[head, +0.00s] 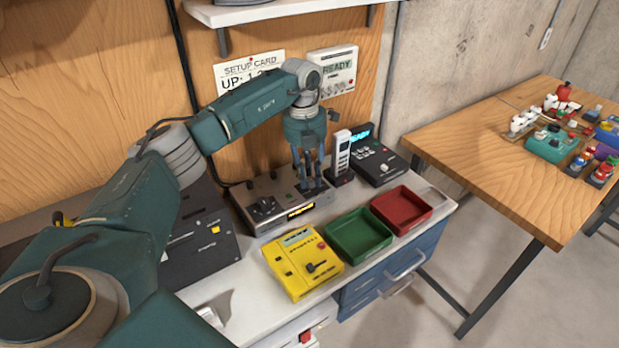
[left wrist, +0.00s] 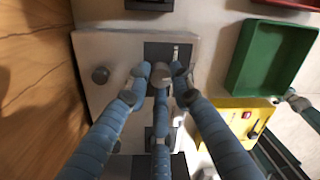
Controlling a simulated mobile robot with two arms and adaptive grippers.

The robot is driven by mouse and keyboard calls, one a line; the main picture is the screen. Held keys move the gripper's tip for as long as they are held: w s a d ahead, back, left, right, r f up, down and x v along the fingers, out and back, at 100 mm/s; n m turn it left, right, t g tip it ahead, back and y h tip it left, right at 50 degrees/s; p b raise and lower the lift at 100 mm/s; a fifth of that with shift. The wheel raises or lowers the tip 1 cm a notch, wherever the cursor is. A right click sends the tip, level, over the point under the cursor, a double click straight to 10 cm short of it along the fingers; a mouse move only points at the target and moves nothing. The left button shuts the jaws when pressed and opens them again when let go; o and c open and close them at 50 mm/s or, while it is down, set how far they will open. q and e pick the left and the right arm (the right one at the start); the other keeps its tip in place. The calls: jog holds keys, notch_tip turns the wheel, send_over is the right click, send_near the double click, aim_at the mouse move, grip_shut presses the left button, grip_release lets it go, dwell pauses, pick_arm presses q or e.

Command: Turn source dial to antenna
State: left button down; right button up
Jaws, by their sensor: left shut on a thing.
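A grey metal box (head: 278,212) sits on the bench against the wooden wall. It has a black knob (head: 264,205) on its left part and a small lit amber display on its front. My left gripper (head: 311,186) reaches down onto its right end.
A yellow device (head: 301,263), a green tray (head: 359,234) and a red tray (head: 402,209) stand in front of the box. A white remote (head: 342,153) and a black device (head: 376,165) stand to its right. A wooden table (head: 490,150) is farther right.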

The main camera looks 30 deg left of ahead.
aim_at(310, 177)
pick_arm(q)
jog(key=m+b, duration=0.1)
jog(key=m, duration=0.4)
jog(key=shift+w+m, duration=0.15)
jog(key=shift+m, duration=0.15)
jog(key=shift+m+g, duration=0.3)
jog(key=shift+m, duration=2)
jog(key=c, duration=1.5)
grip_release()
jog(key=shift+d, duration=0.1)
jog(key=shift+r, duration=0.15)
jog(key=r, duration=0.7)
jog(key=shift+w+a+r, duration=0.15)
jog(key=shift+w+a, duration=0.05)
